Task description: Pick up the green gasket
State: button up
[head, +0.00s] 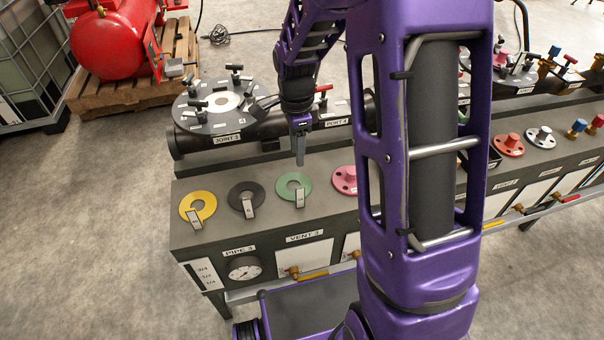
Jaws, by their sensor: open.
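The green gasket (284,183) is a flat ring with a round hole, lying on the grey bench top. A light metal tab with a mark on it lies over its front edge. My gripper (300,163) points down just above and to the right of the green gasket, apart from it as far as I can see. It is open with nothing visible between its fingers, though the fingers are seen nearly edge-on. A black gasket (235,190) and a yellow gasket (190,203) lie to the left, each with a similar tab.
A pink-red flange (344,178) lies right of the green gasket, partly behind my arm. A dark pipe (203,142) with a bolted round flange (196,112) runs behind the gaskets. A gauge (244,267) sits on the bench front. My arm hides the bench's middle.

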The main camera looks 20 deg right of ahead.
aim_at(298, 187)
jog(key=f, duration=0.4)
jog(key=f+b, duration=0.1)
jog(key=f, duration=0.7)
jog(key=shift+s+b, duration=0.3)
jog(key=shift+s, duration=0.1)
jog(key=shift+d+f+b, duration=0.15)
jog(key=shift+f+b, duration=0.25)
jog(key=shift+f, duration=2.55)
grip_shut()
